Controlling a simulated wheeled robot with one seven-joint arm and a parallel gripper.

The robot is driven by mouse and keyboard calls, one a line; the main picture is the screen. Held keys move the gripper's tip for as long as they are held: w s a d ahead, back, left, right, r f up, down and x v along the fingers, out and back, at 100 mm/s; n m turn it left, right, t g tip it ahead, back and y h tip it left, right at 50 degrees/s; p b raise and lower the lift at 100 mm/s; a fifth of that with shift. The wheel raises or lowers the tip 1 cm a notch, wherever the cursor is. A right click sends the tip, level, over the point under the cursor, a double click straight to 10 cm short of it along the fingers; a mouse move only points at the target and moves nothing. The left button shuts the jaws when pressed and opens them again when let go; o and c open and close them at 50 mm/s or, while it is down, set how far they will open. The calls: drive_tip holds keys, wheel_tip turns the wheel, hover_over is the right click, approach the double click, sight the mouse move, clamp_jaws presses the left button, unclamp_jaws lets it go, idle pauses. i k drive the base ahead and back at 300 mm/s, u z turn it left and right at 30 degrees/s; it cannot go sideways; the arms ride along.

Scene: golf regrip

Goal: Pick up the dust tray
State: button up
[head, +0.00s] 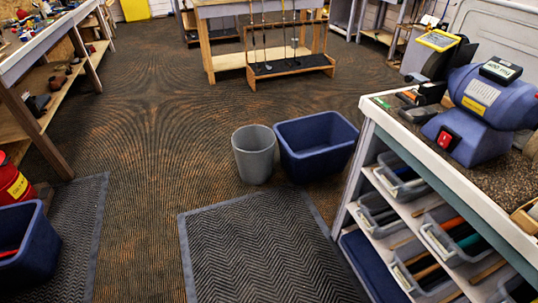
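I cannot pick out the dust tray with certainty. On the right workbench (400,118) stands a blue grinder-like machine (487,108) with a red switch (447,139) and a yellow label. A small flat grey item (419,117) lies on the bench to its left, too small to name surely. Dark items lie near the bench's back edge. My gripper is not in view.
A grey bin (254,152) and a blue tub (317,144) stand left of the bench. The bench's shelves hold several grey bins (452,234). A ribbed mat (262,250) lies in front. A club rack (288,66) stands farther back. The central floor is clear.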

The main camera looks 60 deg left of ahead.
sight(414, 113)
drive_tip(key=z, duration=0.05)
drive_tip(key=i, duration=0.55)
drive_tip(key=u, duration=2.3)
drive_tip(key=i, duration=0.55)
drive_tip(key=u, duration=1.85)
